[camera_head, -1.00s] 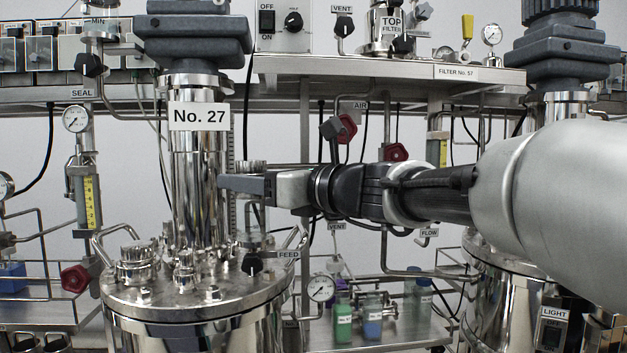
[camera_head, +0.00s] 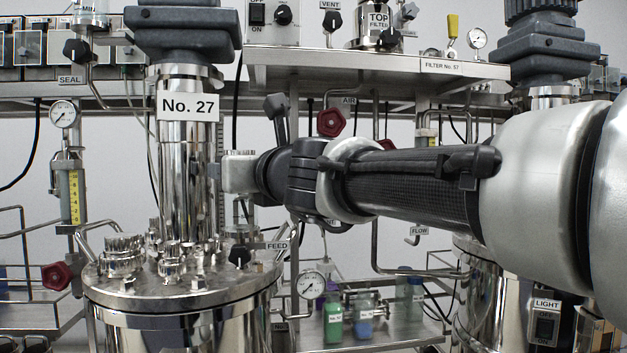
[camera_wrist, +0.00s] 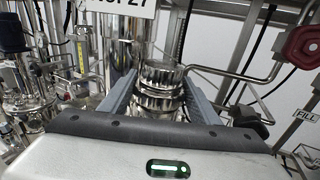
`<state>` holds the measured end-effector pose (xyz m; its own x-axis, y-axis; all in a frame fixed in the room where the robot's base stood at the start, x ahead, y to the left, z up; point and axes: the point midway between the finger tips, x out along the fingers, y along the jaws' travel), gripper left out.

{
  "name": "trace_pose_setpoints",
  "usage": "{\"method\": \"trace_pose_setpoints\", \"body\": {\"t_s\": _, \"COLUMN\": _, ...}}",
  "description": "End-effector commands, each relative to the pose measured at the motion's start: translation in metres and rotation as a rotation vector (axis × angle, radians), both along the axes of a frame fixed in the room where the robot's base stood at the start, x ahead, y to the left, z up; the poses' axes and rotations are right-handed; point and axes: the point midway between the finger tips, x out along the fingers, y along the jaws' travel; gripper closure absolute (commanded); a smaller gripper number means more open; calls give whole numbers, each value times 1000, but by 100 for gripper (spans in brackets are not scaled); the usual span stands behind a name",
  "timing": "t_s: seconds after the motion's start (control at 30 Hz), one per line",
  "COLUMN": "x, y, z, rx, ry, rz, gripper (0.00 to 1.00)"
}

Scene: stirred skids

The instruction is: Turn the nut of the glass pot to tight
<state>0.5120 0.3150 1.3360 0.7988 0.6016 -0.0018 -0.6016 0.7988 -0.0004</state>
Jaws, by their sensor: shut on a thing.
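In the wrist view a ribbed round steel nut (camera_wrist: 161,76) stands between the two grey fingers of my gripper (camera_wrist: 160,84), with another steel ring (camera_wrist: 157,101) just below it. The fingers lie along its left and right sides and are shut on it. In the head view my gripper (camera_head: 238,172) reaches left, close beside the steel column marked No. 27; its fingertips and the nut cannot be made out there. The glass of the pot cannot be made out in either view.
The No. 27 column (camera_head: 186,150) rises from a steel vessel lid (camera_head: 190,290) with several fittings. A red knob (camera_head: 331,122) and pipes are behind my arm. In the wrist view a pipe (camera_wrist: 225,73) runs right of the nut to a red knob (camera_wrist: 303,45). A shelf (camera_head: 380,72) is above.

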Motion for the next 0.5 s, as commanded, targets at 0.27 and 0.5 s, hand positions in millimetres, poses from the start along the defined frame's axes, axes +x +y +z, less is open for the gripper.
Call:
{"method": "trace_pose_setpoints", "body": {"t_s": 0.27, "x": 1, "y": -1, "z": -2, "rx": -5, "ry": 5, "rz": -141, "gripper": 66}}
{"method": "trace_pose_setpoints", "body": {"t_s": 0.5, "x": 1, "y": 0, "z": -1, "rx": -4, "ry": 3, "rz": -259, "gripper": 66}}
